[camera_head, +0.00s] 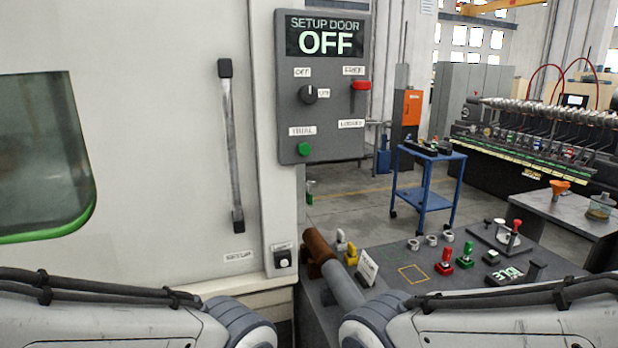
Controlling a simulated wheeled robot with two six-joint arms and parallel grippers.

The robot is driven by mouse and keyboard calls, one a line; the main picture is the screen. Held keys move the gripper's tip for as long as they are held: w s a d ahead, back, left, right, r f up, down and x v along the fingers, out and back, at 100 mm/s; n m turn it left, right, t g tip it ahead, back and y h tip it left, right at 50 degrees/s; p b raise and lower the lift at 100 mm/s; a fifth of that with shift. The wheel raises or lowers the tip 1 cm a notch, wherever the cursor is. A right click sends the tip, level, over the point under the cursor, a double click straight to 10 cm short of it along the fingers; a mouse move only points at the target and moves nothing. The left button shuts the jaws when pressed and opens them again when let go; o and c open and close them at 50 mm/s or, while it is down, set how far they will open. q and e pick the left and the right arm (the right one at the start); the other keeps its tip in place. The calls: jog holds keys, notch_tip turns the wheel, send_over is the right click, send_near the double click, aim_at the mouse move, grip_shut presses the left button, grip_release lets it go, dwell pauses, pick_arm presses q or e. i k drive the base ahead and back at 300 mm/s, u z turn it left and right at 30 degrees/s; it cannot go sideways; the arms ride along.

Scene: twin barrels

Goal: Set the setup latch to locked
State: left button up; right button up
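A grey control panel (290,115) is mounted at the right edge of the machine's door wall. Its screen (325,37) reads "SETUP DOOR OFF". The setup latch appears as a red handle (361,85) on the panel's right side, at the upper end of a vertical slot. It sits just below the label "FREE" (354,70). The label "LOCKED" (351,124) is lower down, at the slot's bottom. Parts of both my arms show along the bottom edge, but neither gripper is in view.
The panel also has a black knob (308,95) and a green button (304,149) under "TRIAL". A long door handle (231,145) is left of the panel. Below stands a dark table (345,262) with fittings and a brown cylinder (318,246). A blue cart (424,198) stands behind.

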aim_at(357, 85)
jog(key=u, duration=0.15)
jog(key=k, duration=0.35)
jog(key=z, duration=0.85)
jog(key=i, duration=1.15)
jog(key=u, duration=0.15)
